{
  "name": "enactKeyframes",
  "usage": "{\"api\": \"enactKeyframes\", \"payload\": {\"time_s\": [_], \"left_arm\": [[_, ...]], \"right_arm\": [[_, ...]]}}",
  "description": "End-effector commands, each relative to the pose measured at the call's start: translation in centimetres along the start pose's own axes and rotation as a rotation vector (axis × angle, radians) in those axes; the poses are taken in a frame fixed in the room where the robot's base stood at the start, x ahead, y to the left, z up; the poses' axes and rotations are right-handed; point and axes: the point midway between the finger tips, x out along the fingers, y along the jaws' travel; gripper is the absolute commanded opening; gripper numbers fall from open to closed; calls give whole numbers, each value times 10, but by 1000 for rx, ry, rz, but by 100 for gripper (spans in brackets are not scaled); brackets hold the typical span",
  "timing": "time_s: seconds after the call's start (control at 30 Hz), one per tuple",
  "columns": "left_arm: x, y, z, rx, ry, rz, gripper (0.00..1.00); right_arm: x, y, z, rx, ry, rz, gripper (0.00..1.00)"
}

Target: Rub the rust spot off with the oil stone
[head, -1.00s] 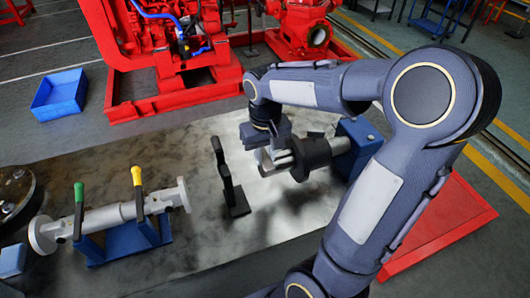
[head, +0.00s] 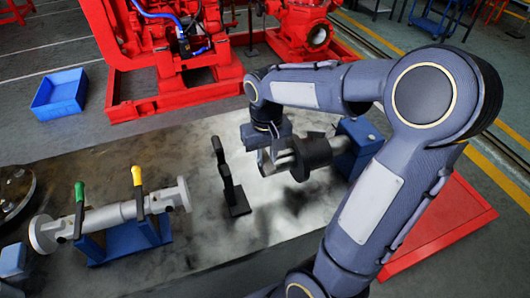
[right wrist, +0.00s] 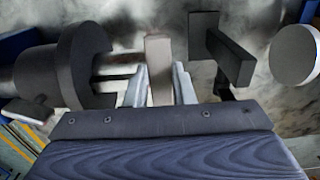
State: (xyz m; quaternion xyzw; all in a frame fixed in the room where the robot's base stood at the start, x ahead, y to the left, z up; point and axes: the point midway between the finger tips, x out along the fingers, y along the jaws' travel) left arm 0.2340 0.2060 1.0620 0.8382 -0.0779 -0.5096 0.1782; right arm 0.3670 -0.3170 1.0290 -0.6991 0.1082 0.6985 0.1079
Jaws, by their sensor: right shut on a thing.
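My right gripper (head: 280,160) is shut on the oil stone, a small pale beige-grey block that stands up between its fingers in the right wrist view (right wrist: 159,68). In that view the stone is just right of the bare end of a metal shaft (right wrist: 110,66) that carries a dark round collar (right wrist: 86,66). A brownish band, perhaps the rust spot, shows on the shaft between collar and stone. Contact between stone and shaft is not clear. In the head view, the collar (head: 314,153) sits beside the gripper. My left gripper is not in view.
A blue block (head: 355,142) holds the shaft at the right. A dark upright stand (head: 232,188) is left of the gripper. Further left, a grey flanged shaft (head: 110,215) rests on a blue cradle with green and yellow handles. The bench between is bare.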

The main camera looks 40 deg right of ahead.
Motion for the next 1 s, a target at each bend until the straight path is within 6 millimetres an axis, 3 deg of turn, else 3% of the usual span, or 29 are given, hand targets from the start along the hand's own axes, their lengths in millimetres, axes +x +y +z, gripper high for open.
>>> {"api": "enactKeyframes", "payload": {"time_s": [0.43, 1.0], "left_arm": [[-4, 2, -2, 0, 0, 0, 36], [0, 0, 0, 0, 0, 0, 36]], "right_arm": [[2, 0, -23, 1, -1, 0, 4], [4, 0, 1, 0, 0, 0, 4]]}}
